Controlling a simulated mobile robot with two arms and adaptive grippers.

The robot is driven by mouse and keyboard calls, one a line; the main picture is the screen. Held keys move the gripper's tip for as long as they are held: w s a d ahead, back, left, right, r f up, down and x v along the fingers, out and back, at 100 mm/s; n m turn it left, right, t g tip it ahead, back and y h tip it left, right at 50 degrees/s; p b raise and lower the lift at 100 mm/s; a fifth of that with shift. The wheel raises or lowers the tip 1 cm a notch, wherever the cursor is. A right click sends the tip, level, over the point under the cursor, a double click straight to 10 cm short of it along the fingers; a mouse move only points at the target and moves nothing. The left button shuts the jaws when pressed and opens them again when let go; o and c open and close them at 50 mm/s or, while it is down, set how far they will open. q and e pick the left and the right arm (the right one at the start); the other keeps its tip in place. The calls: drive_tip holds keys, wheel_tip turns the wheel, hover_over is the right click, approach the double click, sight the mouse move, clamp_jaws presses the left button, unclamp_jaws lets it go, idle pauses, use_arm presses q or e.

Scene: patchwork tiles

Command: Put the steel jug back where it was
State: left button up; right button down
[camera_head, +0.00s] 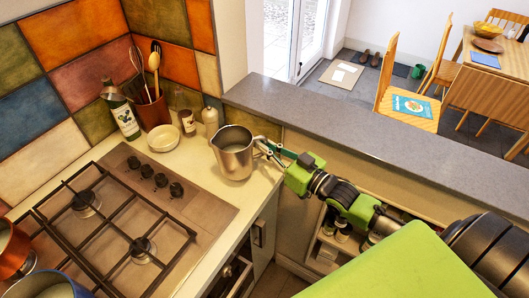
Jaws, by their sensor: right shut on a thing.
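The steel jug (234,158) is upright at the right end of the cream counter, beside the hob. Its handle side faces right, toward my right gripper (266,150). My right gripper is shut on the jug at its handle; the exact finger contact is small and partly hidden. The jug's base appears at counter level, but I cannot tell whether it rests there or is just above. My left gripper is not in view.
A gas hob (120,225) fills the counter's front left, with a red pot (14,248) and a blue-rimmed pot (48,288). A white bowl (163,137), green bottle (121,112) and utensil pot (151,110) stand behind. A grey ledge (350,140) rises behind my right arm.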

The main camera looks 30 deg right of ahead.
drive_tip(key=f, duration=0.1)
drive_tip(key=w+f, duration=0.1)
drive_tip(key=f, duration=0.2)
drive_tip(key=shift+w+d+f, duration=0.2)
drive_tip(key=shift+w, duration=0.05)
drive_tip(key=c, duration=2.5)
unclamp_jaws()
drive_tip(key=shift+s+f, duration=0.1)
drive_tip(key=shift+f, duration=0.15)
drive_tip(key=o, duration=0.3)
